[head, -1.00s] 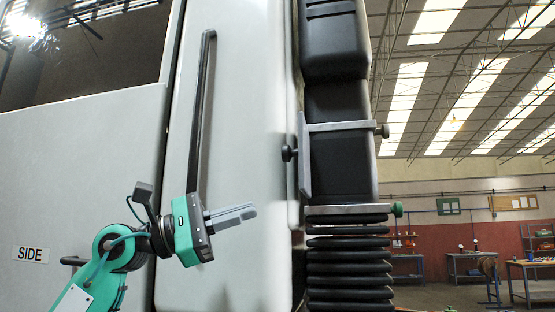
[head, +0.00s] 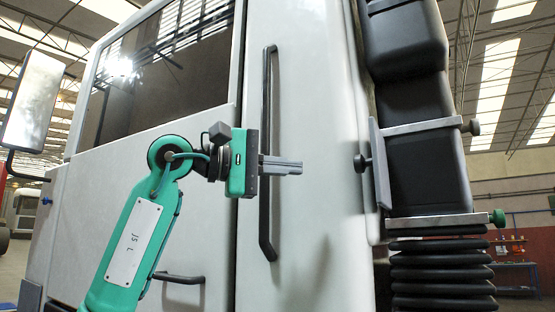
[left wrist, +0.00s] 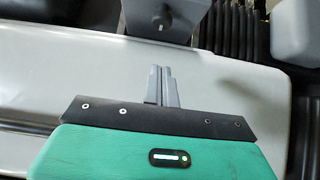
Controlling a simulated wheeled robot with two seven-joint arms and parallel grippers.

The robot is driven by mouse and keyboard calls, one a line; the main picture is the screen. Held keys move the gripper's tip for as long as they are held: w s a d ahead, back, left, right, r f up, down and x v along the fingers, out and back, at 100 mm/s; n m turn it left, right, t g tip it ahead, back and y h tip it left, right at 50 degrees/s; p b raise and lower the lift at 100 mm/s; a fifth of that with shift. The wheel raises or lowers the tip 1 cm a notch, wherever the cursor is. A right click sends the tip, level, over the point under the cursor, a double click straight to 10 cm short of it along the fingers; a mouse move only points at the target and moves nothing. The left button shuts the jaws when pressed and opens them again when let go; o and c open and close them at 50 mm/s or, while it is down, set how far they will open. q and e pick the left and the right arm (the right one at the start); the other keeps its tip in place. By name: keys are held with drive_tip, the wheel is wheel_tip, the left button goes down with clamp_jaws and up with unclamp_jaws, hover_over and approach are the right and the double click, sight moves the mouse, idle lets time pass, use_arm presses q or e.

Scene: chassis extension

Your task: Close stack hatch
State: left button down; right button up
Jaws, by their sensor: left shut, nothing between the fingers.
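The stack hatch is a thin grey plate (head: 380,165) with a round black knob (head: 361,163). In the head view it appears nearly edge-on and stands out from the left side of the black exhaust stack (head: 418,165). The plate (left wrist: 150,14) and its knob (left wrist: 162,27) also show at the top of the left wrist view. My left gripper (head: 300,168) is shut and empty, in front of the white cab panel. Its fingertips (left wrist: 161,72) point toward the hatch, with a clear gap to the knob. My right gripper is not in view.
A long dark grab handle (head: 266,225) runs vertically behind my left gripper. Metal brackets with knobs (head: 497,218) cross the stack above ribbed black bellows (head: 440,270). A door handle (head: 180,278) and a mirror (head: 34,100) are at the left.

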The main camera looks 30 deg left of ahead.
sight(372, 168)
use_arm(q)
drive_tip(key=p+x, duration=0.2)
drive_tip(key=x, duration=0.4)
drive_tip(key=shift+d+r, duration=0.1)
drive_tip(key=shift+s+d+p, duration=0.15)
drive_tip(key=shift+d+p, duration=0.3)
drive_tip(key=shift+d, duration=0.65)
drive_tip(key=shift+s+d, duration=0.1)
drive_tip(key=shift+d, duration=0.55)
drive_tip(key=shift+d, duration=0.1)
